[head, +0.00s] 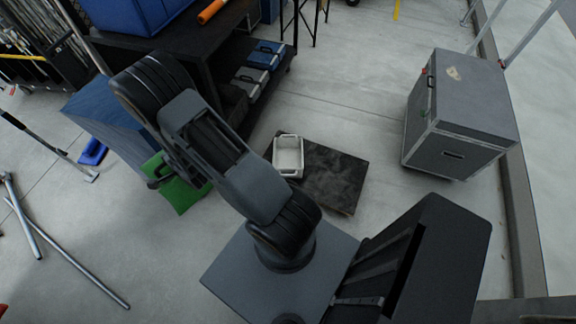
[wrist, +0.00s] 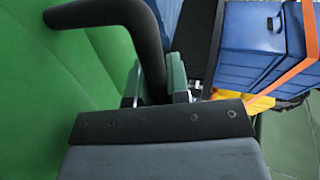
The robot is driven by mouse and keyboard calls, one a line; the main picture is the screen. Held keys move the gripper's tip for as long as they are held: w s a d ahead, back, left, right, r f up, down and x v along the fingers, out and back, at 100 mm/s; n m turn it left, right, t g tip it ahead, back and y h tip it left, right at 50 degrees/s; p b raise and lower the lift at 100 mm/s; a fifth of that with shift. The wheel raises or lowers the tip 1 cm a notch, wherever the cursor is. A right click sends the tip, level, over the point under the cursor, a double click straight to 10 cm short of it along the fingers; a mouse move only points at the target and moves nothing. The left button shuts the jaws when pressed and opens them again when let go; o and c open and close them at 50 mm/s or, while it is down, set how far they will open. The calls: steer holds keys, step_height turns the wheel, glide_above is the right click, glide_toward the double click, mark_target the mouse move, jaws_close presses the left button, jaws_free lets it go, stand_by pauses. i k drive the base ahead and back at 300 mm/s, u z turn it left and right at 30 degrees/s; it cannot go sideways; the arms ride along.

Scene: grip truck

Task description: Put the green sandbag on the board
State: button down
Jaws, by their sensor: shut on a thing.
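The green sandbag (head: 182,196) is at the left of the head view, beside a blue block. My gripper (head: 160,173) is at its upper edge, partly hidden by my arm. In the wrist view the sandbag (wrist: 60,115) fills the left side, and its thick black handle (wrist: 105,12) curves down into my gripper (wrist: 155,88). My gripper is shut on this handle. I cannot tell whether the bag touches the floor. The dark board (head: 335,180) lies flat on the floor, to the right of the sandbag and apart from it.
A white crate (head: 288,156) stands on the board's left end; the board's right part is bare. The blue block (head: 115,125) and a dark shelf (head: 205,50) are close to my arm. A grey case (head: 465,105) stands at right, with open floor between.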

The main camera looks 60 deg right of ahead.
mark_target(336, 178)
steer(key=i, duration=0.6)
steer(key=z, duration=2.5)
steer(key=i, duration=0.5)
steer(key=u, duration=0.1)
